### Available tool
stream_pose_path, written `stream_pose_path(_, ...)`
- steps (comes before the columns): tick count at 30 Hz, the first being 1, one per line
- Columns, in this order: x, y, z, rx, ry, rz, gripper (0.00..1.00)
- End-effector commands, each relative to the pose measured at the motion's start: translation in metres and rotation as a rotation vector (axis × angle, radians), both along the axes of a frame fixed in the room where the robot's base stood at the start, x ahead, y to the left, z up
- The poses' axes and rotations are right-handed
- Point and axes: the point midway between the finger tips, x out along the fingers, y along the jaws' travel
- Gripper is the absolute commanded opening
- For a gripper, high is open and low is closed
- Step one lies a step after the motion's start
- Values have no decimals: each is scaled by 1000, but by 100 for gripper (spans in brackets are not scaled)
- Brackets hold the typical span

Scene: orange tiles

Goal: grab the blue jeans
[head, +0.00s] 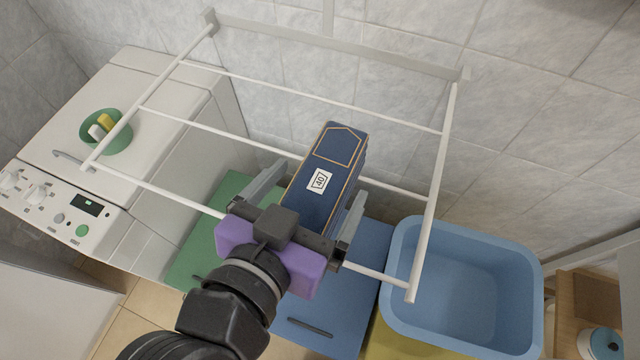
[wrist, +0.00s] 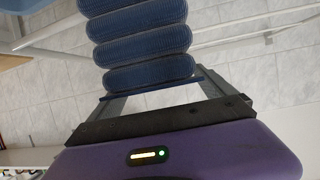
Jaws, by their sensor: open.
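The blue jeans (head: 327,176) are a folded dark blue bundle with orange stitching and a white tag reading 40. They rest on the bars of the white drying rack (head: 395,188). In the wrist view the jeans (wrist: 138,45) show as several stacked ribbed folds just beyond the jaws. My gripper (head: 308,200) is open, with one finger on each side of the near part of the jeans. Whether the fingers touch the cloth cannot be told. The underside of the jeans is hidden in the head view.
A white washing machine (head: 165,165) stands at the left with a green bowl (head: 118,142) on top. A blue tub (head: 455,290) stands at the lower right. A green panel (head: 205,235) and a blue panel (head: 350,260) lie below the rack. The tiled wall is behind.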

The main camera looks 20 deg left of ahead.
Motion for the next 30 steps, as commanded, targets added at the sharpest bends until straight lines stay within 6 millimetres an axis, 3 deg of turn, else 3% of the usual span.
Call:
stream_pose_path(5,17,0,-6,-1,0,1,94)
stream_pose_path(13,19,0,-8,1,0,2,94)
stream_pose_path(27,19,0,-8,1,0,2,1)
stream_pose_path(30,19,1,-6,3,-3,2,0)
